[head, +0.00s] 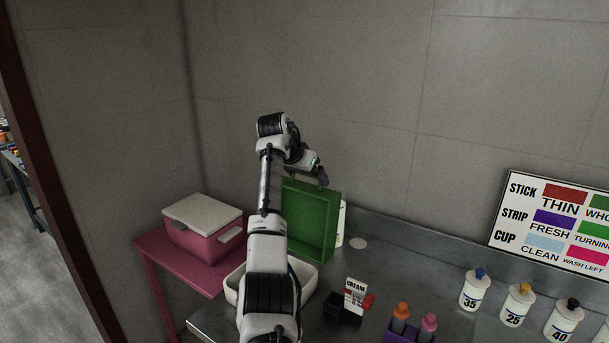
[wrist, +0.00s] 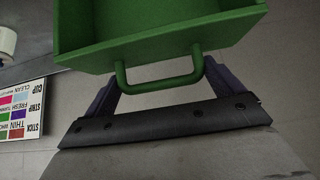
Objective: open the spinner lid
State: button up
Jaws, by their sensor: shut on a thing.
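The spinner lid appears to be the green, shallow box-shaped lid (head: 312,222), standing steeply upright near the wall at the back left of the counter. In the wrist view the lid (wrist: 150,42) fills the top, with its green loop handle (wrist: 158,86) sticking out from its edge. My gripper (head: 321,178) is at the lid's top edge in the head view. In the wrist view my gripper's purple fingers (wrist: 163,78) sit at the two sides of the handle, shut on it. What lies under the lid is mostly hidden by my arm.
A pink box with a white lid (head: 205,222) stands on a pink table (head: 160,262) at left. A white tray (head: 307,277) is partly behind my arm. A cream holder (head: 345,307), purple bottle rack (head: 405,333) and white bottles (head: 474,291) stand on the counter. A sign (head: 555,222) is at right.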

jog(key=shift+w+r, duration=0.1)
jog(key=shift+r, duration=0.05)
jog(key=o, duration=1.1)
jog(key=shift+c, duration=0.2)
jog(key=b+v, duration=0.4)
jog(key=v, duration=1)
jog(key=shift+a, duration=0.1)
